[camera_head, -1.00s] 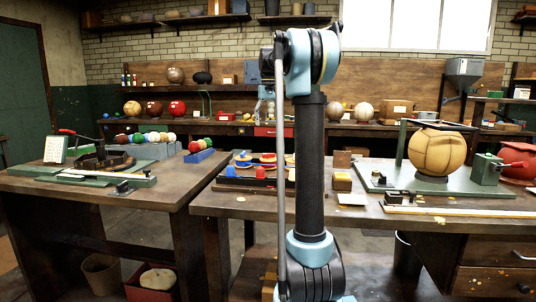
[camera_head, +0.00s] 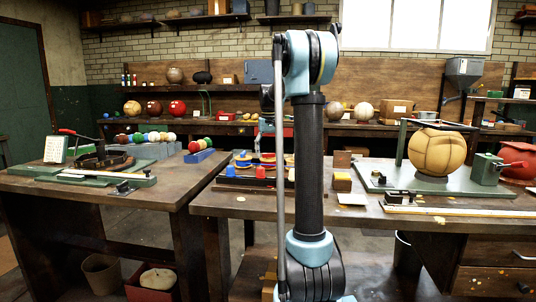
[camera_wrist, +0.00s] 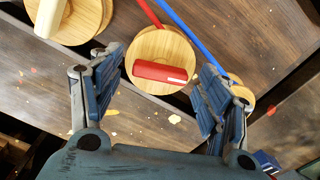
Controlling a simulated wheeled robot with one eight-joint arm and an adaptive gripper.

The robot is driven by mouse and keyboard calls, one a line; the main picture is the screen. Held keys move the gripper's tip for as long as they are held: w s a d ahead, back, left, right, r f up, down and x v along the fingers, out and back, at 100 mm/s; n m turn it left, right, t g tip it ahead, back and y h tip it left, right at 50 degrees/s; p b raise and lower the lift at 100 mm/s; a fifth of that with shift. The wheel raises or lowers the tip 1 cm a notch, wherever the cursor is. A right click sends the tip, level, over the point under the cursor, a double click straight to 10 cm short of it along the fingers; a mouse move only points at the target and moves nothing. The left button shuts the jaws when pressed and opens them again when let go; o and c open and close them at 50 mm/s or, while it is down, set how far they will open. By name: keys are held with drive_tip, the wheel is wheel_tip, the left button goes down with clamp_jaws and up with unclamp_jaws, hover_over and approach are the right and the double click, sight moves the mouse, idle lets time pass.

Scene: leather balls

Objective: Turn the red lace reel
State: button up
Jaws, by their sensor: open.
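The red lace reel is a round wooden disc (camera_wrist: 150,50) with a red bar handle (camera_wrist: 160,72) across it, in the middle of the wrist view. A red lace (camera_wrist: 148,12) runs up and left from it. My gripper (camera_wrist: 159,68) is open, with one blue-padded finger on either side of the handle and nothing between them held. I cannot tell how high the fingers are above the disc. In the head view my arm hides part of the reel area.
A wooden reel with a cream handle (camera_wrist: 48,16) lies at the upper left of the wrist view. A blue lace (camera_wrist: 190,35) runs to another disc (camera_wrist: 241,92), partly behind the right finger. In the head view a tan ball (camera_head: 437,151) stands on a green plate at right.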

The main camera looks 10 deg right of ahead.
drive_tip(key=c, duration=1.1)
drive_tip(key=shift+o, duration=0.2)
drive_tip(key=shift+m, duration=0.3)
drive_tip(key=m, duration=0.5)
drive_tip(key=shift+m, duration=0.3)
drive_tip(key=m, duration=0.5)
drive_tip(key=shift+m, duration=0.4)
drive_tip(key=o, duration=1.1)
drive_tip(key=shift+c, duration=0.2)
